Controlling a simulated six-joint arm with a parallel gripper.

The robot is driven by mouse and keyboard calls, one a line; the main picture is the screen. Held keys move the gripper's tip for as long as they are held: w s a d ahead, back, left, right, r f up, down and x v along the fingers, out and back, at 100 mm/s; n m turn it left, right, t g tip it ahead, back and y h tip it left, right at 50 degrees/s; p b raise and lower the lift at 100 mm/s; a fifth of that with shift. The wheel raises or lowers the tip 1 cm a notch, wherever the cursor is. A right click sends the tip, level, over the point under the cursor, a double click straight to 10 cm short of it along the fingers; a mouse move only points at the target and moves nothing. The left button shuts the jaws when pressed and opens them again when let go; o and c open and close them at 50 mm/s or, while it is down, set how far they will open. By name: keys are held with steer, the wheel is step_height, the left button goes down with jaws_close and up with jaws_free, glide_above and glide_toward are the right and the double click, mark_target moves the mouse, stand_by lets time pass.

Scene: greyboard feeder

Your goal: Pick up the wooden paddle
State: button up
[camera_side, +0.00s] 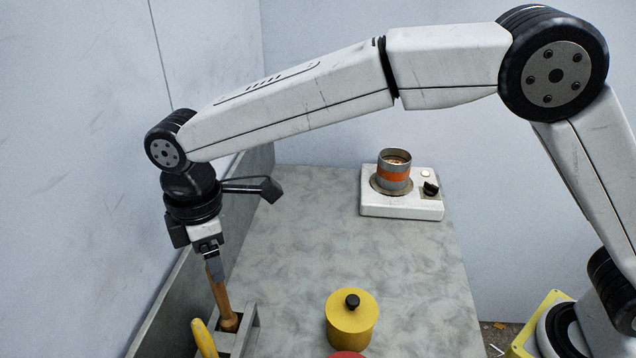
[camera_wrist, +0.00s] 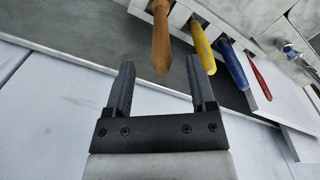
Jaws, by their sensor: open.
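The wooden paddle (camera_side: 221,298) stands in a grey rack (camera_side: 251,330), and only its brown handle shows; its lower part is hidden in the rack. In the wrist view the handle (camera_wrist: 161,35) comes down from the top, with its rounded end between the fingertips. My gripper (camera_side: 214,270) is open and points down at the top of the handle in the side view. In the wrist view its two fingers (camera_wrist: 160,66) stand apart on either side of the handle end, with gaps on both sides.
A yellow handle (camera_side: 204,339) stands beside the paddle; blue (camera_wrist: 234,63) and red (camera_wrist: 260,77) handles follow in the wrist view. A yellow lidded canister (camera_side: 351,325) stands right of the rack. A white device (camera_side: 400,207) holding a cup (camera_side: 394,172) sits farther back. The mid-table is clear.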

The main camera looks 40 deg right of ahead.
glide_above(225, 308)
steer(key=w, duration=0.1)
steer(key=shift+f, duration=2.4)
steer(key=shift+d, duration=0.1)
jaws_close()
